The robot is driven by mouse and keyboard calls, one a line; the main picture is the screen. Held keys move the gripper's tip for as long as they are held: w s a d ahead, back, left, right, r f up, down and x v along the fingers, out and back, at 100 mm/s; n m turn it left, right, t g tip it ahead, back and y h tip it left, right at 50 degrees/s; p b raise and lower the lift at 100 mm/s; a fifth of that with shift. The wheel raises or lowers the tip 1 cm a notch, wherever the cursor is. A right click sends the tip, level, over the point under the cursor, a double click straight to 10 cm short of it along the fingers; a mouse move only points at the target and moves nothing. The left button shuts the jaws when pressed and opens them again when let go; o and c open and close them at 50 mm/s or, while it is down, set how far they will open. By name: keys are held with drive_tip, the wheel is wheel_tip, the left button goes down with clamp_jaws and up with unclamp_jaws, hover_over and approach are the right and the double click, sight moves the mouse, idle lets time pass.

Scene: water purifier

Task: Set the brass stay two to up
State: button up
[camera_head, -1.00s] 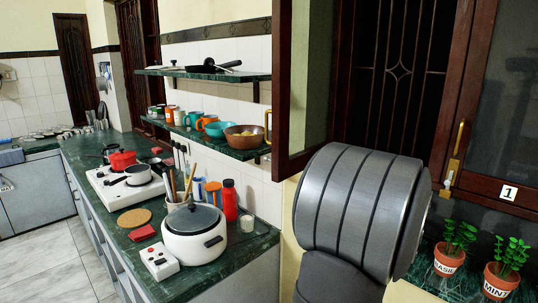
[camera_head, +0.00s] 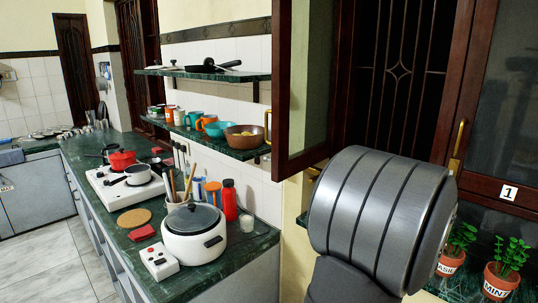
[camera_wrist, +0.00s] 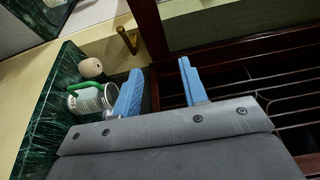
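My gripper (camera_wrist: 160,88) shows in the wrist view with two blue fingers apart and nothing between them; in the head view it is hidden behind my grey arm. A brass piece (camera_wrist: 127,40) stands above and left of the fingers in the wrist view, apart from them. In the head view one brass piece (camera_head: 267,127) is on the left open window shutter (camera_head: 301,80). Another brass stay (camera_head: 459,148) is on the right shutter, by a label "1" (camera_head: 508,193); its lower part is behind my arm. I see no label "2", so I cannot tell which is stay two.
The dark window grille (camera_head: 398,75) lies between the shutters, and its bars show beyond the fingers. Potted plants (camera_head: 502,280) stand at lower right.

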drive_tip(key=w+a, duration=0.2)
drive_tip(key=a, duration=0.3)
drive_tip(key=w+a, duration=0.3)
drive_tip(key=a, duration=0.3)
drive_tip(key=w+a, duration=0.3)
drive_tip(key=a, duration=0.2)
drive_tip(key=shift+a, duration=0.3)
drive_tip(key=s+a+v, duration=0.1)
drive_tip(key=a+v, duration=0.1)
drive_tip(key=v, duration=0.9)
drive_tip(key=w, duration=1)
drive_tip(key=s+d+f, duration=0.2)
drive_tip(key=d+f, duration=0.4)
drive_tip(key=d, duration=0.1)
drive_tip(key=shift+f, duration=0.2)
drive_tip(key=shift+s, duration=0.15)
